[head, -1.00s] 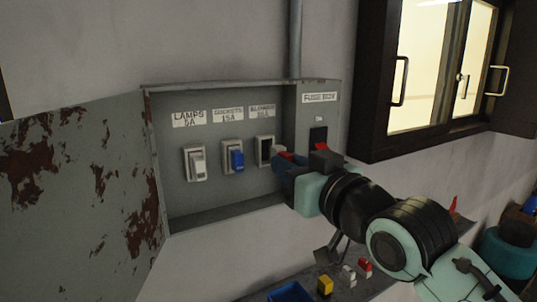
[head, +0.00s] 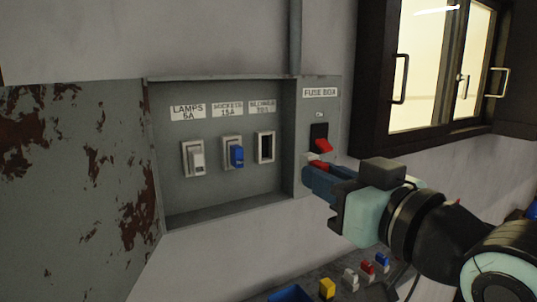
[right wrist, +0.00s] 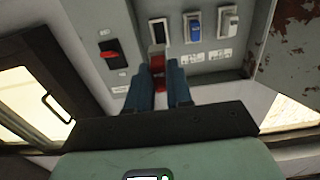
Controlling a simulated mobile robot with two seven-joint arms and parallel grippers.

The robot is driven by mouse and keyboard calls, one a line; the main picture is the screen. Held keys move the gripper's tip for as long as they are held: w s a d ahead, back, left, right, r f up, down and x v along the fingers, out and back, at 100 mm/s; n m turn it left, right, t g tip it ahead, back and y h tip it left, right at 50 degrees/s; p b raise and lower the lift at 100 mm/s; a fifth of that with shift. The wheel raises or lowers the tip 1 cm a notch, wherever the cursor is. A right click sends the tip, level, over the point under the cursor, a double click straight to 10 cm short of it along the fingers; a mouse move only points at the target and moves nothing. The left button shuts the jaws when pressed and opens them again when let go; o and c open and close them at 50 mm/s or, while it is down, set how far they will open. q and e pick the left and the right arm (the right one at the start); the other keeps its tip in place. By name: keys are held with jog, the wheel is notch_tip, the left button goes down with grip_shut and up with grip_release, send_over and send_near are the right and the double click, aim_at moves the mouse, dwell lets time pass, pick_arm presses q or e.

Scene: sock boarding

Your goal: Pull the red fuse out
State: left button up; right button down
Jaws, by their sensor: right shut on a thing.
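My right gripper (head: 312,175) is shut on the red fuse (head: 319,164), which has a pale end. It holds the fuse in the air in front of the right part of the grey fuse box (head: 215,135). In the right wrist view the fuse (right wrist: 157,63) shows red between the blue fingertips. The third holder (head: 265,147), under the right-hand label of the row, is an empty dark slot. A white fuse (head: 198,161) sits in the holder under LAMPS and a blue fuse (head: 237,156) in the middle one. My left gripper is not in view.
A red switch lever (head: 323,146) sticks out under the FUSE BOX label, close to the held fuse. The rusty box door (head: 75,190) stands open at left. Below, a shelf holds several loose fuses, one yellow (head: 327,287), and a blue tray (head: 290,293). A window (head: 425,70) is at right.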

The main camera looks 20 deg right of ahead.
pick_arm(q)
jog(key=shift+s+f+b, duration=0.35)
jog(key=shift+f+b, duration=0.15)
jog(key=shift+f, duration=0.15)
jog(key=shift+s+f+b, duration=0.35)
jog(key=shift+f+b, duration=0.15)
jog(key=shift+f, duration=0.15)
pick_arm(e)
jog(key=s, duration=1.1)
jog(key=shift+s+d, duration=0.4)
jog(key=shift+d, duration=0.05)
